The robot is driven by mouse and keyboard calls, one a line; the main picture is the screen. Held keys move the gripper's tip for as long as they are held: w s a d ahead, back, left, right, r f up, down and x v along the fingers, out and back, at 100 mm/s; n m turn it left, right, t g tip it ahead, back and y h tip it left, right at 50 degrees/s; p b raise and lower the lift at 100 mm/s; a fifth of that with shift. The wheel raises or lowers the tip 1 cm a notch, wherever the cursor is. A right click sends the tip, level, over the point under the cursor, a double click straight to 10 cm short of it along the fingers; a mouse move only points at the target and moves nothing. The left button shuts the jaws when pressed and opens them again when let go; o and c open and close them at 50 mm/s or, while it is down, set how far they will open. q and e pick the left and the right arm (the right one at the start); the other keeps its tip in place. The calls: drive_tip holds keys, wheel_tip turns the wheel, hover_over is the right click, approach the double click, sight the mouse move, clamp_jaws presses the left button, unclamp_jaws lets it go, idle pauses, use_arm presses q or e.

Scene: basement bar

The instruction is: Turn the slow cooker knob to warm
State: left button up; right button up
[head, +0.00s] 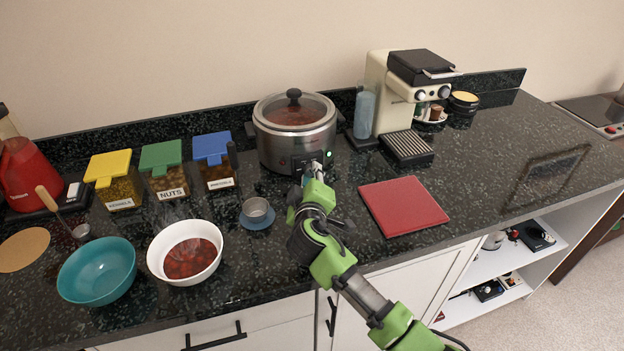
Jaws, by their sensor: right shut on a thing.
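The slow cooker (278,140) stands at the back of the dark counter, a silver round pot with a glass lid and black lid knob. Reddish food shows through the lid. A small green light glows at the right of its front panel. My right gripper (313,172) is at the front panel, shut on the slow cooker knob, which is mostly hidden behind the fingers. I cannot read the knob's setting. My left gripper is not in view.
A red board (403,205) lies right of my arm. A small cup on a blue saucer (257,221), a white bowl of food (155,262) and a teal bowl (97,272) stand left. Lidded containers (163,178) and a coffee machine (390,95) flank the cooker.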

drive_tip(key=shift+n+t+h+b, duration=0.3)
drive_tip(key=shift+n+b, duration=0.15)
drive_tip(key=shift+n, duration=0.35)
drive_tip(key=o, duration=1.1)
drive_tip(key=s, duration=0.4)
drive_tip(key=s+r, duration=0.1)
drive_tip(key=s, duration=0.3)
drive_tip(key=s+r, duration=0.1)
drive_tip(key=s, duration=0.3)
drive_tip(key=shift+a, duration=0.3)
drive_tip(key=shift+w, duration=0.1)
